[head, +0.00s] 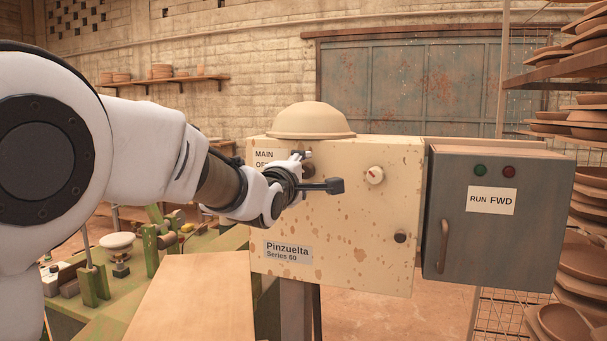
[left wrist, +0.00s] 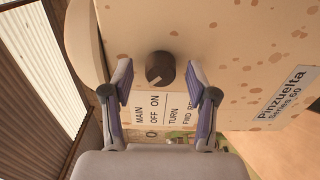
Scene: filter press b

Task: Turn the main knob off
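The main knob is a dark round knob (left wrist: 160,67) with a pale pointer line, on a cream, brown-spotted control box (head: 345,225). A label (left wrist: 153,112) reading MAIN OFF ON is beside it in the left wrist view. In the head view the knob (head: 309,171) is partly hidden by my left gripper (head: 318,171). That gripper is open, its fingers (left wrist: 159,80) on either side of the knob with a gap on each side. I cannot tell how far they reach over it. My right gripper is not in view.
A bowl-shaped dome (head: 311,121) sits on top. A grey cabinet (head: 498,232) with green and red buttons stands at the right, by shelves of pottery (head: 585,125).

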